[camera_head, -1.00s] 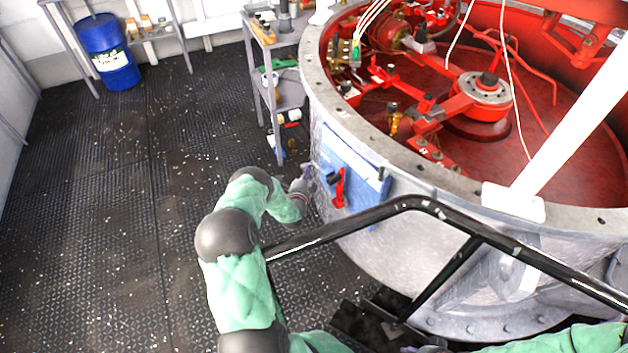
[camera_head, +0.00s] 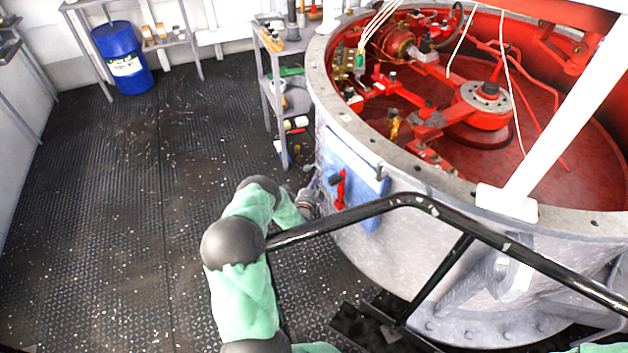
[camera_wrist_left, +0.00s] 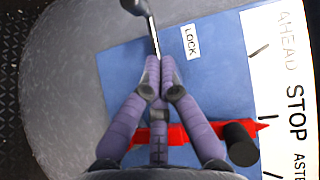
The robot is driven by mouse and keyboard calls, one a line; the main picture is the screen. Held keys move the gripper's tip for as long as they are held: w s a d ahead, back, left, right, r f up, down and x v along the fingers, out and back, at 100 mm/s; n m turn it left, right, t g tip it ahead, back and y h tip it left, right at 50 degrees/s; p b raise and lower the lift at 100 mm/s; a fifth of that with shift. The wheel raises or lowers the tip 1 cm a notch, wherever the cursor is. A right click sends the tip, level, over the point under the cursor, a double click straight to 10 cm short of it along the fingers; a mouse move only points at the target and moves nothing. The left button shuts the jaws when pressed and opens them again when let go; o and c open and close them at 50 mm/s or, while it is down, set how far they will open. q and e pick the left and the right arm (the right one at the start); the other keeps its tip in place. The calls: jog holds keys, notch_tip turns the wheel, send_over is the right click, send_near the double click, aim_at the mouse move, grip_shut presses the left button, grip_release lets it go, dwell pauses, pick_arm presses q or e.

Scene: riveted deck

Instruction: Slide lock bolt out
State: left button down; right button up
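The lock bolt (camera_wrist_left: 154,38) is a thin metal rod with a dark rounded end, beside the "LOCK" label on the blue panel (camera_wrist_left: 120,75). My left gripper (camera_wrist_left: 160,66) has its purple fingertips closed together around the rod's lower end. In the head view the left gripper (camera_head: 312,190) is at the panel's left edge, small and partly hidden; the bolt cannot be made out there. The red lever (camera_wrist_left: 185,134) with a black knob (camera_wrist_left: 241,143) crosses behind the fingers. It also shows in the head view (camera_head: 341,190). My right gripper is out of view.
The blue panel (camera_head: 368,185) is on the side of a large grey drum (camera_head: 400,235) with red machinery inside. A black handrail (camera_head: 385,205) runs close in front. A grey shelf (camera_head: 268,90) stands left of the drum. Open floor lies to the left.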

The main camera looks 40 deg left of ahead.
pick_arm(q)
jog(key=p+v, duration=0.3)
jog(key=v, duration=0.5)
jog(key=shift+s, duration=0.1)
dwell(0.4)
